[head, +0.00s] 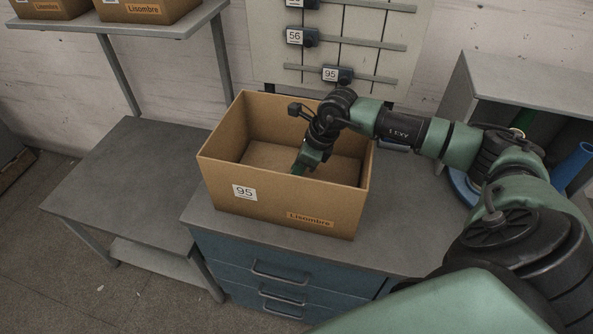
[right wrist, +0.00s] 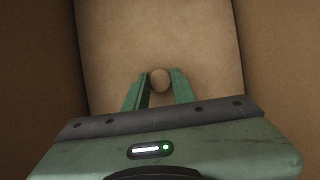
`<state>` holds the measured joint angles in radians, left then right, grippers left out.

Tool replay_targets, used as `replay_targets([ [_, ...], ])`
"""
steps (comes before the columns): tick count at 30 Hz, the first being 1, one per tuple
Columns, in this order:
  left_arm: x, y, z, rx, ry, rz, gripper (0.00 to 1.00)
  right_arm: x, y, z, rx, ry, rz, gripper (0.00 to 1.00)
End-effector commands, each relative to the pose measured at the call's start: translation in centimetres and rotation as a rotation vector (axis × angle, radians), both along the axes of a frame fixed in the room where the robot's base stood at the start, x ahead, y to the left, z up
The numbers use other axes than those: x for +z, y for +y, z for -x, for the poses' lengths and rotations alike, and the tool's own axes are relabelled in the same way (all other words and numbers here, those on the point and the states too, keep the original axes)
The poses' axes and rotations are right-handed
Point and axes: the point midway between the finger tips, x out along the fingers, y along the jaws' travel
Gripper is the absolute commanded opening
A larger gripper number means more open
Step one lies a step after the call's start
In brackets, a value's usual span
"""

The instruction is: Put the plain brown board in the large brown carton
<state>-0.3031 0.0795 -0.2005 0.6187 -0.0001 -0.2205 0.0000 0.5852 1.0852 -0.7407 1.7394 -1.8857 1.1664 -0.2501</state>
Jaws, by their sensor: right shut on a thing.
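The large brown carton (head: 285,205) stands open on the blue drawer cabinet, with a "95" label and a "Lisombre" label on its front. The plain brown board (head: 272,156) lies inside it, low and roughly flat; I cannot tell if it touches the carton's floor. My right gripper (head: 301,170) reaches down into the carton. In the right wrist view my right gripper (right wrist: 160,84) is shut on the small round knob of the board (right wrist: 160,35), with the carton walls on both sides. My left gripper is not in view.
A bare grey table (head: 130,180) stands to the left of the cabinet (head: 270,275). Labelled rails (head: 345,45) hang on the wall behind the carton. More cartons (head: 145,10) sit on a high shelf.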

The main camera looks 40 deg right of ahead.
Motion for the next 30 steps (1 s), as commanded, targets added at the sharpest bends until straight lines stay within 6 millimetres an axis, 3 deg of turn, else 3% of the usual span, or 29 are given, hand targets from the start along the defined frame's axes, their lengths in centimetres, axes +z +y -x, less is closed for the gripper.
replay_targets([
  [4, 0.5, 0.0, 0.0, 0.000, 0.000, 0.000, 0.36, -1.4, 0.0, 0.0, 0.000, -0.001, -0.001, 0.00],
  [10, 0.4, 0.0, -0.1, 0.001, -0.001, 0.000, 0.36, -1.6, 0.0, 0.0, 0.001, -0.002, 0.000, 0.00],
  [11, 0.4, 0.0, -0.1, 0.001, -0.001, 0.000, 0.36, -1.6, 0.0, 0.0, 0.001, 0.000, 0.000, 0.31],
  [13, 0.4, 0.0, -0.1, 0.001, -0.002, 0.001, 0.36, -1.6, 0.0, 0.0, 0.001, 0.000, 0.000, 0.47],
  [23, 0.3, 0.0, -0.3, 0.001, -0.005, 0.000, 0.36, -1.4, -0.1, 0.0, 0.001, -0.002, 0.000, 0.47],
  [30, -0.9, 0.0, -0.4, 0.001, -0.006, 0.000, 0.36, 1.3, -1.0, 0.9, 0.000, -0.005, 0.004, 0.47],
])
